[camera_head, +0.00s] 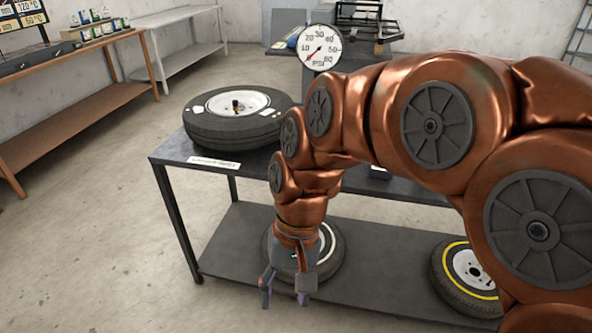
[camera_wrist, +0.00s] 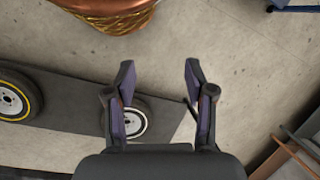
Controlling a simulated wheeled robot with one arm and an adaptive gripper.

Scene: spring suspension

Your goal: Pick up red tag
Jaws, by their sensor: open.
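I cannot make out a red tag in either view. My gripper (camera_head: 284,297) hangs at the end of my copper-coloured arm, pointing down in front of the dark workbench (camera_head: 176,170). The wrist view shows the gripper (camera_wrist: 159,68) open, with its two fingers well apart and nothing between them. A large tire (camera_head: 225,132) with a white rim lies flat on the bench top, left of my arm. Small white pieces lie on that tire. My arm hides much of the bench top.
A white label strip (camera_head: 213,162) is on the bench near its front edge. A yellow-ringed tire (camera_head: 442,277) and a white-ringed tire (camera_head: 330,262) are at the lower shelf (camera_head: 235,240). A round gauge (camera_head: 320,47) stands behind. Open floor lies left.

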